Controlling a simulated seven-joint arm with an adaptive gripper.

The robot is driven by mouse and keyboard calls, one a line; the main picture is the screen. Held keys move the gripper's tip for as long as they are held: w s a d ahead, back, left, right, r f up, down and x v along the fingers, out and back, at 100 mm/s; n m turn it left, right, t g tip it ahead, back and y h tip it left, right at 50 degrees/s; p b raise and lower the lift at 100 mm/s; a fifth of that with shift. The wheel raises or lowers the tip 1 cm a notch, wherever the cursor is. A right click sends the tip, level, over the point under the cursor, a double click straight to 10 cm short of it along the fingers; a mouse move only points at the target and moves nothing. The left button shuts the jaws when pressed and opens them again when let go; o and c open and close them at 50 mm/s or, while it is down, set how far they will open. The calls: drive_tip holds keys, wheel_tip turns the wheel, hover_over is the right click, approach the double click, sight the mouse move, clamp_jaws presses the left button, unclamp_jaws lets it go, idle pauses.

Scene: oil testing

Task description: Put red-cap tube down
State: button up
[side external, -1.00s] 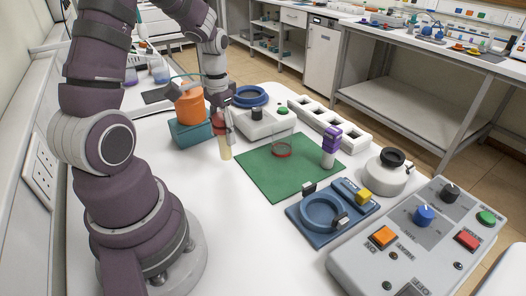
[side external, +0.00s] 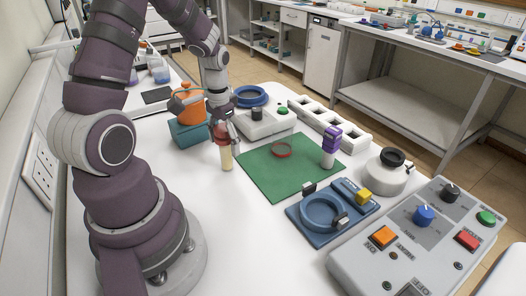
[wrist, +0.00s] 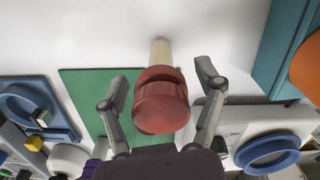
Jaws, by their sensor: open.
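The red-cap tube (side external: 226,159) has a pale cream body and a red cap. It appears to stand upright on the white table, just left of the green mat. The tube's red cap (wrist: 160,105) fills the middle of the wrist view, with its pale body beyond it. My gripper (wrist: 161,72) is open, with one finger on each side of the tube and a visible gap to each finger. In the side view my gripper (side external: 224,134) is around the cap, hiding part of it.
An orange vessel (side external: 187,104) on a teal block (side external: 188,133) stands close behind-left. A white device (side external: 262,125) is behind. Bare table lies in front.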

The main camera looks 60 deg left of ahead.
wheel_tip(320, 180, up, 12)
drive_tip(key=shift+f, duration=0.25)
drive_tip(key=shift+d+r, duration=0.1)
drive_tip(key=shift+r, duration=0.25)
drive_tip(key=s+d+r+m+t, duration=0.1)
drive_tip(key=d+t, duration=0.1)
drive_tip(key=d, duration=0.5)
drive_tip(key=s+d+r+m+t, duration=0.2)
drive_tip(key=d+t, duration=0.1)
drive_tip(key=d, duration=0.4)
drive_tip(key=shift+s+d+r+t, duration=0.15)
drive_tip(key=shift+s+r+t, duration=0.05)
drive_tip(key=shift+t, duration=0.1)
